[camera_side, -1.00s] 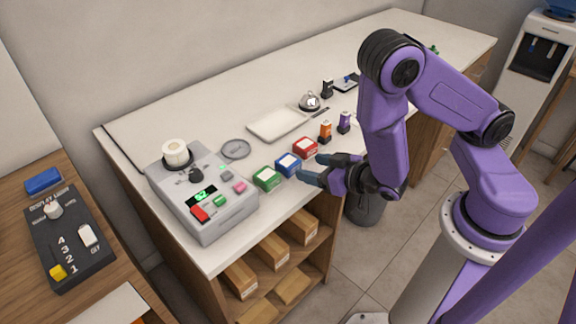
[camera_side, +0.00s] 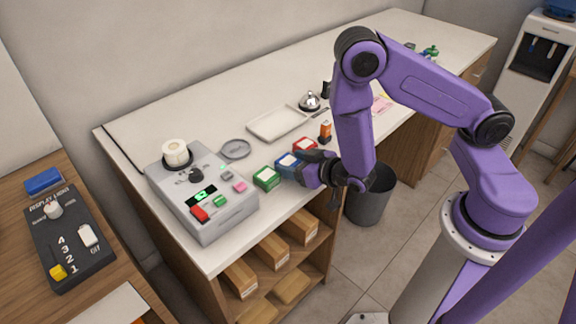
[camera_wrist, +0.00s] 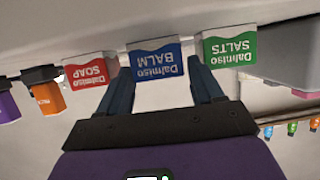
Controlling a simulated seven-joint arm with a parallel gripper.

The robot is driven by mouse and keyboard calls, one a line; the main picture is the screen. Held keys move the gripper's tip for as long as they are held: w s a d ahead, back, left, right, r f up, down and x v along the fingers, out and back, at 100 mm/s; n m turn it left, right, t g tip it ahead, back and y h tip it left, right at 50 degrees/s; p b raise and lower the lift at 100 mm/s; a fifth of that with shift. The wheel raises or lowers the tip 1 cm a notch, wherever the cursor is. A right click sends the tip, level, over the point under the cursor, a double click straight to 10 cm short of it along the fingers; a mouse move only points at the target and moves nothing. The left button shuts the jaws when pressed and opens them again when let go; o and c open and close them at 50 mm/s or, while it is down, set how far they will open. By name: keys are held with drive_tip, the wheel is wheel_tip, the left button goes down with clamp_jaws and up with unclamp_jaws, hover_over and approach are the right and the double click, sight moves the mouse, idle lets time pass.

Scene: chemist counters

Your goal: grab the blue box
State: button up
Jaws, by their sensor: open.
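The blue box (camera_side: 287,162), marked "Dalmiso BALM", stands on the white counter between a green box (camera_side: 267,178) and a red box (camera_side: 304,147). In the wrist view the blue box (camera_wrist: 155,62) is upside down and centred ahead of my gripper (camera_wrist: 160,75). My gripper is open, its two dark fingers pointing at the box, one toward each side. In the side view my gripper (camera_side: 299,167) is at the box's front, and its fingers partly hide the box. I cannot tell whether the fingers touch it.
The red soap box (camera_wrist: 90,72) and green salts box (camera_wrist: 230,48) stand close on either side. An orange bottle (camera_side: 325,131) is beyond the red box. A grey control device (camera_side: 225,217) stands left, a white tray (camera_side: 262,130) behind. The counter's front edge is close.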

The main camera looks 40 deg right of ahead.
sight(294, 165)
drive_tip(key=c, duration=0.8)
drive_tip(key=shift+o, duration=0.2)
drive_tip(key=shift+r, duration=0.15)
wheel_tip(294, 165, up, 10)
